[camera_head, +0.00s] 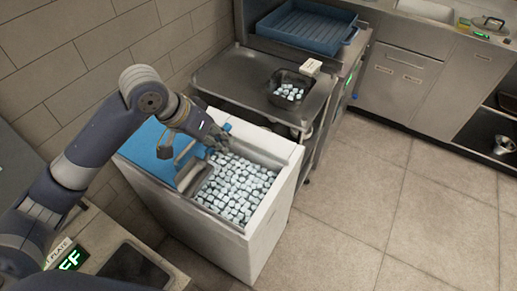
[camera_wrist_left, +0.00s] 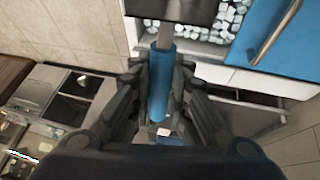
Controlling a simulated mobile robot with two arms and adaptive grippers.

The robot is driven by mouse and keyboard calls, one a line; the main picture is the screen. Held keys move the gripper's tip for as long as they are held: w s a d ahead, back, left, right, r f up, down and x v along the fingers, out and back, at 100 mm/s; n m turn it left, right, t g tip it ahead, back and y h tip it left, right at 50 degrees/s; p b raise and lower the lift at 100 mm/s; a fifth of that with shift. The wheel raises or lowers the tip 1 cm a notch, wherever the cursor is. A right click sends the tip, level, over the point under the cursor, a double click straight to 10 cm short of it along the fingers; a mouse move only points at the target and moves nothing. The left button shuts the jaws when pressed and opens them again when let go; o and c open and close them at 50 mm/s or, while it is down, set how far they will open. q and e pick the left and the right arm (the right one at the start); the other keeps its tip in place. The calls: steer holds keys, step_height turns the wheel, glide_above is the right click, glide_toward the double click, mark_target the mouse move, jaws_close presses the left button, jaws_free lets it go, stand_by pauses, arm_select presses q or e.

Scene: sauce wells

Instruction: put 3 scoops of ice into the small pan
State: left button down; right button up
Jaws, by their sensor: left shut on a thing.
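My left gripper (camera_head: 217,141) is shut on the blue handle of the ice scoop (camera_wrist_left: 158,85), above the ice bin (camera_head: 259,222). The scoop's metal head (camera_head: 194,173) is over the left part of the ice; whether it holds ice I cannot tell. Many pale ice cubes (camera_head: 240,188) fill the open bin. The small dark pan (camera_head: 273,97) stands on the steel table behind the bin, with several ice cubes in it. In the wrist view the gripper fingers (camera_wrist_left: 160,100) close around the handle. My right gripper is not in view.
A blue lid (camera_head: 147,148) covers the bin's left part. A white block (camera_head: 311,66) stands beside the pan. A large blue tray (camera_head: 305,27) is at the back. Open tile floor (camera_head: 370,190) lies to the right.

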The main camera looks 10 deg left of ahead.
arm_select(q)
steer(key=w+d+f+m+g+h, duration=0.4)
steer(key=w+d+f+m, duration=0.2)
steer(key=d+f+m, duration=0.45)
arm_select(e)
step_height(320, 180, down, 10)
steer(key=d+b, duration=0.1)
steer(key=b, duration=0.9)
arm_select(q)
steer(key=a+f, duration=0.1)
steer(key=f, duration=0.2)
steer(key=a+f, duration=0.1)
steer(key=f, duration=0.2)
steer(key=a+f+p, duration=0.1)
steer(key=f, duration=0.3)
steer(key=shift+s+a, duration=0.25)
steer(key=shift+s, duration=0.15)
steer(key=shift+s+a+f+n+p, duration=0.1)
steer(key=shift+a+f+n+p, duration=0.05)
steer(key=shift+a+n+p, duration=0.2)
steer(key=w+d+r+y+p, duration=0.2)
steer(key=d+r+p, duration=0.4)
steer(key=p, duration=0.3)
steer(key=shift+r+g+y, duration=0.3)
steer(key=shift+r+y, duration=0.3)
steer(key=shift+r, duration=0.3)
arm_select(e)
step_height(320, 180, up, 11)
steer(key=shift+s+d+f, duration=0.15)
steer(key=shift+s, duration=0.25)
